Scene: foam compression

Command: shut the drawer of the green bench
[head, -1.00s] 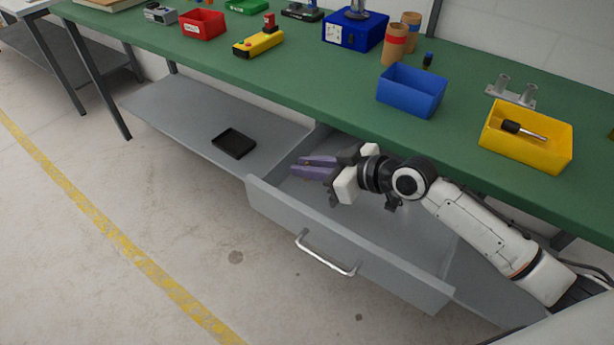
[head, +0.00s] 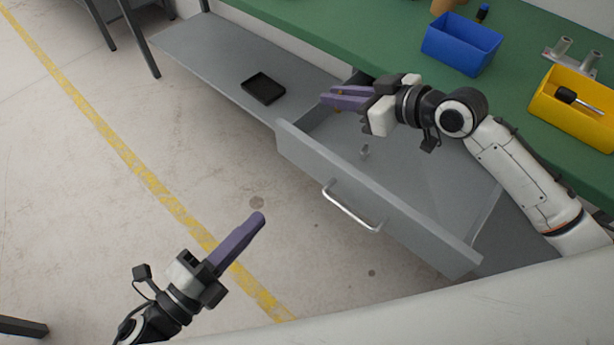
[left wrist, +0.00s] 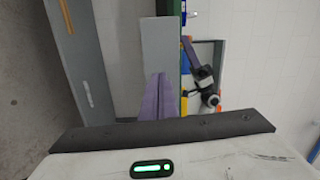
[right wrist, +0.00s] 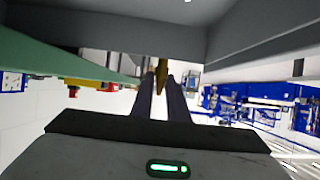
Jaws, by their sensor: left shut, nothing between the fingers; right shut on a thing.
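The grey drawer of the green bench (head: 350,28) stands open; its front (head: 420,222) carries a silver bar handle (head: 350,206). My left gripper (head: 261,217) is shut and empty, over the floor in front of the drawer, apart from the front and handle. In the left wrist view its purple fingers (left wrist: 158,90) are together. My right gripper (head: 324,97) is above the open drawer, beside the bench top's front edge. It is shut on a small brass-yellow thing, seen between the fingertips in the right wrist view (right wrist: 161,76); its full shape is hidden.
A small grey metal piece (head: 365,151) is in the drawer. A black tray (head: 263,88) lies on the lower shelf (head: 215,60) to the left. Blue (head: 460,45) and yellow (head: 574,108) bins stand on the bench top. The floor before the drawer is clear apart from my left arm.

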